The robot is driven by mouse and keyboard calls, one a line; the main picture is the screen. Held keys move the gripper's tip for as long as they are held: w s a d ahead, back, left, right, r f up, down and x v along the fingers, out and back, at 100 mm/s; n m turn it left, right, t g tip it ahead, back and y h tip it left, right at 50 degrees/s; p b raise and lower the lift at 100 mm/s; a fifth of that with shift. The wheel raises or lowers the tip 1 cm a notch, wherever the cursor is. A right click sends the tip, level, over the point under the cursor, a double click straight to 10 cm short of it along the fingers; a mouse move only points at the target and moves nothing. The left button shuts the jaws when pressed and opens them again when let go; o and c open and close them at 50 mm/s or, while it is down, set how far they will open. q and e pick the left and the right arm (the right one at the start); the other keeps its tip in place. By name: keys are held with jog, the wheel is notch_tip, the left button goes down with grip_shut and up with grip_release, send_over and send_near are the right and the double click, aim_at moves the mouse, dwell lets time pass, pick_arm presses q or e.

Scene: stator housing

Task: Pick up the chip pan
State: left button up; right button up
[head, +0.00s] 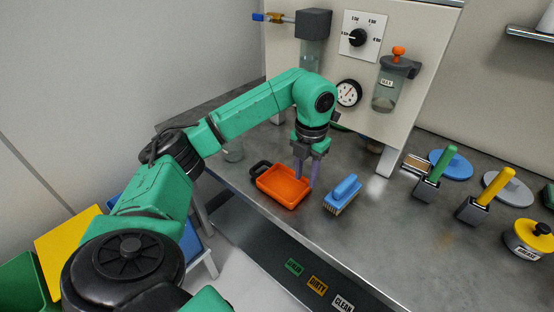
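The chip pan, an orange tray (280,187) with a black handle at its left, lies on the grey bench near the front edge. My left gripper (307,178) points down at the pan's back right corner. Its two fingers are apart, one over the pan's inside and the other by its right rim. I cannot tell whether either finger touches the pan. My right gripper is not in view.
A blue brush (343,194) lies close to the right of the pan. A panel (423,50) with a knob, gauge and jar stands behind. Green-handled (433,165) and yellow-handled (478,203) tools and a yellow tin (527,238) stand at right. Bare bench lies between.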

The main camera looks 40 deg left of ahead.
aim_at(303, 189)
pick_arm(q)
jog(key=f, duration=0.3)
jog(key=f+p, duration=0.1)
jog(key=shift+s+d+f, duration=0.1)
jog(key=shift+s+f, duration=0.05)
jog(key=shift+s, duration=0.2)
jog(key=shift+w+f, duration=0.1)
jog(key=shift+f, duration=0.25)
grip_shut()
dwell(0.7)
